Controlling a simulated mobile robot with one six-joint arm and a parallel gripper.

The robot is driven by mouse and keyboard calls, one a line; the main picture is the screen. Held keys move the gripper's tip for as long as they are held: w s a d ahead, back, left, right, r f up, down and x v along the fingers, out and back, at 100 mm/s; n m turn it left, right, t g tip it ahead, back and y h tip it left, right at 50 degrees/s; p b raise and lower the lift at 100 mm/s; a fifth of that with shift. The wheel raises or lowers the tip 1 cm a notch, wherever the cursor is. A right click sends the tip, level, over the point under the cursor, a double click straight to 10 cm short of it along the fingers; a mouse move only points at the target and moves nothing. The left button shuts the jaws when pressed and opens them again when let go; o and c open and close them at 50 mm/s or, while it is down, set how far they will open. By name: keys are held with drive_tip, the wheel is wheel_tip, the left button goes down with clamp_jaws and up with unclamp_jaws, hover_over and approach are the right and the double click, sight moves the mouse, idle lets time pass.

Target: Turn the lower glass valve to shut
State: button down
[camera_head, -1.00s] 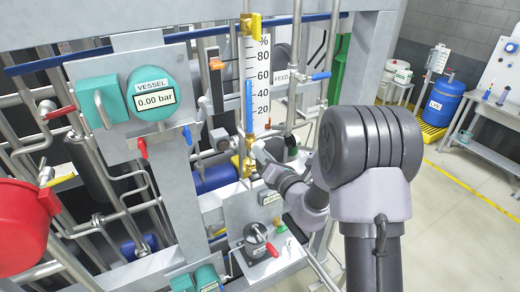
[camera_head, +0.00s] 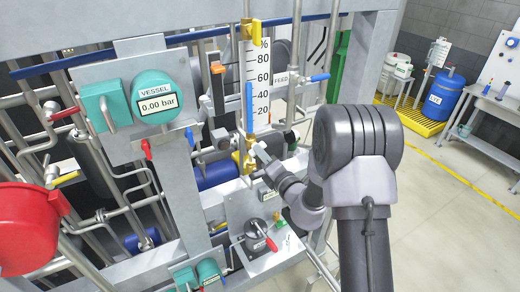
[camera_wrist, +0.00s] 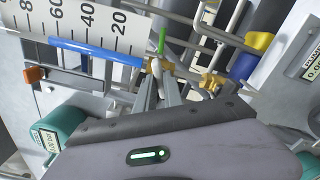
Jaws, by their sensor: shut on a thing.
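The sight glass, with its blue column (camera_head: 249,100), runs upright along a white percent scale (camera_head: 262,85). The lower glass valve (camera_head: 248,160) is the brass fitting at its foot. It also shows in the wrist view (camera_wrist: 164,71), where the picture is turned sideways. My gripper (camera_head: 259,149) reaches it from the right in the head view. In the wrist view my gripper's two fingers (camera_wrist: 157,84) are close together at the valve and shut on its small handle. The fingers hide most of the handle, so I cannot tell its exact angle.
A second brass fitting (camera_wrist: 212,83) lies just beyond the valve in the wrist view. A panel with a black knob and red lever (camera_head: 260,238) sits below my gripper. A blue-handled feed valve (camera_head: 318,78) is to the right.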

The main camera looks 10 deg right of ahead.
drive_tip(key=shift+m, duration=0.8)
drive_tip(key=m, duration=0.4)
drive_tip(key=c, duration=1.3)
unclamp_jaws()
drive_tip(key=b+v, duration=0.1)
drive_tip(key=v, duration=0.6)
